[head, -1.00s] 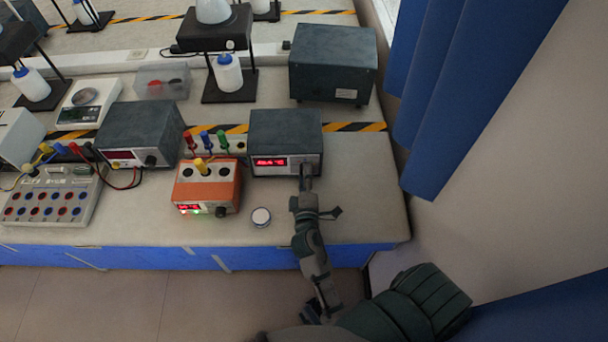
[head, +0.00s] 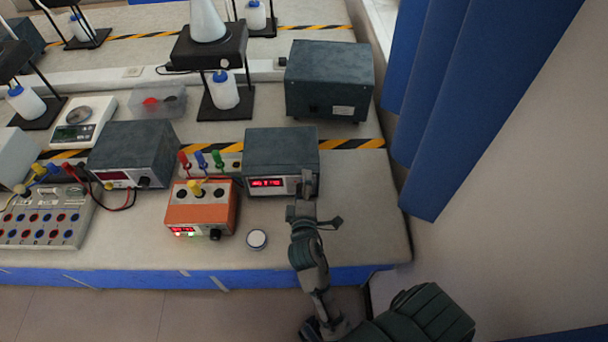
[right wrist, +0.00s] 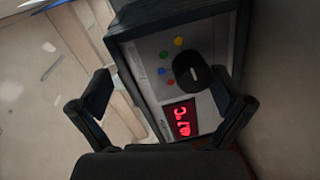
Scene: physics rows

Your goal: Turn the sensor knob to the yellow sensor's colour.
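The dark grey box (head: 281,150) with a lit red display stands at the bench's front right. Its black knob (right wrist: 192,73) shows in the right wrist view, with a pale mark on its face and yellow, green, blue and red dots beside it. My right gripper (right wrist: 162,80) is open, its fingers apart on either side of the knob; contact cannot be told. In the head view the right gripper (head: 307,182) covers the knob area. An orange box (head: 200,212) holds a yellow-topped plug (head: 195,188). My left gripper is not in view.
Red, blue and green plugs (head: 202,160) stand behind the orange box. A small round white-topped item (head: 257,239) lies in front. A second grey box (head: 133,155) stands left, a larger one (head: 329,80) behind. The bench right of the display box is clear.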

